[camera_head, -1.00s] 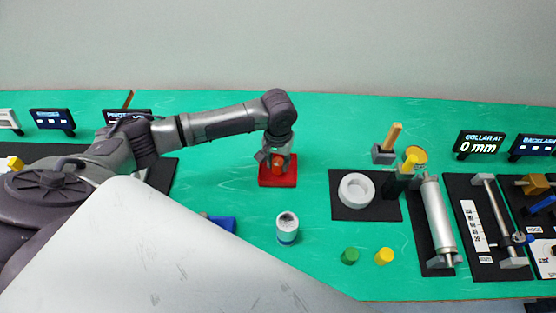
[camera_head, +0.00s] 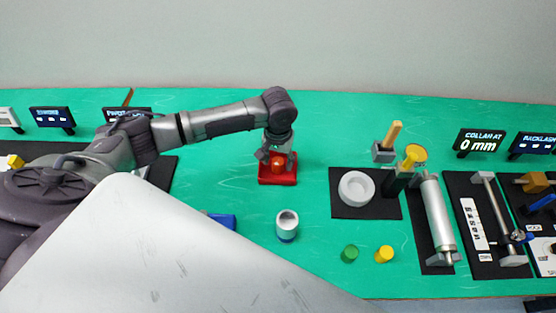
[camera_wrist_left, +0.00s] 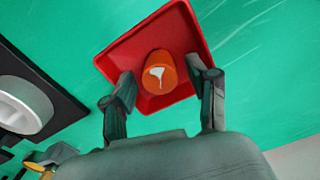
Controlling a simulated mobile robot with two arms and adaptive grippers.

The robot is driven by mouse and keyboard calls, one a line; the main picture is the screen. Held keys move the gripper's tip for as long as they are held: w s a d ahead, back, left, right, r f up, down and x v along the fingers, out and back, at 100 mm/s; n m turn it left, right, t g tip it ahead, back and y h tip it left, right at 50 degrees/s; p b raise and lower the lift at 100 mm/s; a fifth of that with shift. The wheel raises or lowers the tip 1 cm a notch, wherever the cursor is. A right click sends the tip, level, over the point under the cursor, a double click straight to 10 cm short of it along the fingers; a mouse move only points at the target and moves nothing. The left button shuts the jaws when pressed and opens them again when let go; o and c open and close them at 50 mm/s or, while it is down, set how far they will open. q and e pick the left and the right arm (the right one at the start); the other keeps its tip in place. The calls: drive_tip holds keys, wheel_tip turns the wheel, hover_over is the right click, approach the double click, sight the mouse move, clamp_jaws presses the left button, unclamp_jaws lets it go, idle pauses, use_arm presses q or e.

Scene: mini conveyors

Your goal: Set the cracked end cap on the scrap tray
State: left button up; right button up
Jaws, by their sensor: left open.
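The end cap (camera_head: 278,164) is a small orange cylinder standing in the red scrap tray (camera_head: 277,182). In the left wrist view the cap (camera_wrist_left: 158,82) shows a white, crack-like mark on its top, and the red tray (camera_wrist_left: 186,35) lies under it with its rim around it. My left gripper (camera_head: 277,156) is just above the tray, pointing down. Its two fingers are open and spread to either side of the cap, with gaps between them and the cap. My right gripper is not in view.
A white ring (camera_head: 356,188) sits on a black mat to the right. A grey and blue cup (camera_head: 287,225) stands in front of the tray. A green cap (camera_head: 349,253) and a yellow cap (camera_head: 384,254) stand near the front edge. The green table around the tray is clear.

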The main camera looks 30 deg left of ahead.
sight(278, 161)
use_arm(q)
wheel_tip(278, 161, up, 12)
drive_tip(key=b, duration=0.1)
drive_tip(key=shift+f, duration=0.15)
drive_tip(key=shift+f, duration=0.1)
idle(0.5)
